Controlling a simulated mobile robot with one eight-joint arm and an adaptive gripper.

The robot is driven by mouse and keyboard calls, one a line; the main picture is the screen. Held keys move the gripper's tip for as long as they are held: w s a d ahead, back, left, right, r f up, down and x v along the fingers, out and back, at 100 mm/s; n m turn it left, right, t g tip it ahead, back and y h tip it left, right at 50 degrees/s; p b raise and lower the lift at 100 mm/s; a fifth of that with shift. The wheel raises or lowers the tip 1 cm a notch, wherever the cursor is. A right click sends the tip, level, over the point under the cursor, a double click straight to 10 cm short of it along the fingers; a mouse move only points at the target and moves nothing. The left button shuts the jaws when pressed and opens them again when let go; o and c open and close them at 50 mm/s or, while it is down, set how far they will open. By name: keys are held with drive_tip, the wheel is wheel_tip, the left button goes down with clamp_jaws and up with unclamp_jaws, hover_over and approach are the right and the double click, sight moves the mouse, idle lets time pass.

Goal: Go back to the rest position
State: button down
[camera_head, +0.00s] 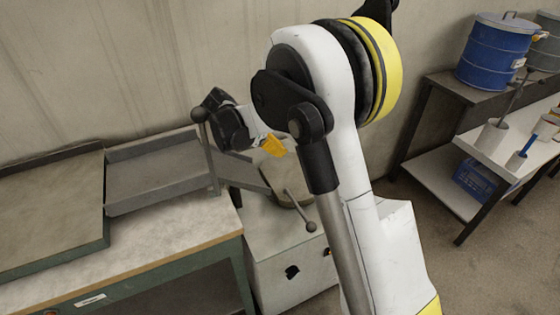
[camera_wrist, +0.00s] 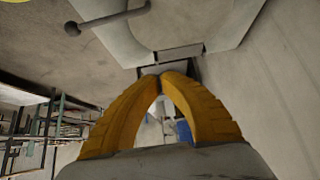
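My gripper (camera_wrist: 172,74) has two orange fingers whose tips meet in the wrist view. I see nothing held between them; the gap behind the tips shows only background. In the head view one orange finger (camera_head: 273,147) of it shows left of my arm, above a grey box-shaped unit (camera_head: 290,262) with a round opening on top. The rest of my gripper is partly hidden. In the wrist view the tips appear in front of a pale rounded surface and a small grey block, and I cannot tell whether they touch.
Ball-ended levers (camera_head: 311,227) stick out near the unit. A bench (camera_head: 150,240) with a grey tray (camera_head: 160,172) stands at left. At right, a dark table carries a blue drum (camera_head: 493,52), and a white shelf holds long-handled cups (camera_head: 491,137). Floor between is clear.

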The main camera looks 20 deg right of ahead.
drive_tip(key=s+a+r+n+t+y, duration=0.2)
drive_tip(key=s+r+n+t+y, duration=0.15)
drive_tip(key=s+r+n, duration=0.85)
drive_tip(key=s+a+f+n+t+y, duration=0.1)
drive_tip(key=s+a+n+y, duration=0.1)
drive_tip(key=s, duration=0.5)
drive_tip(key=s+a+f+n+t+y, duration=0.2)
drive_tip(key=s+n, duration=0.1)
drive_tip(key=s, duration=0.4)
drive_tip(key=shift+s+a+y, duration=0.2)
drive_tip(key=shift+s+y, duration=0.05)
drive_tip(key=shift+y, duration=0.1)
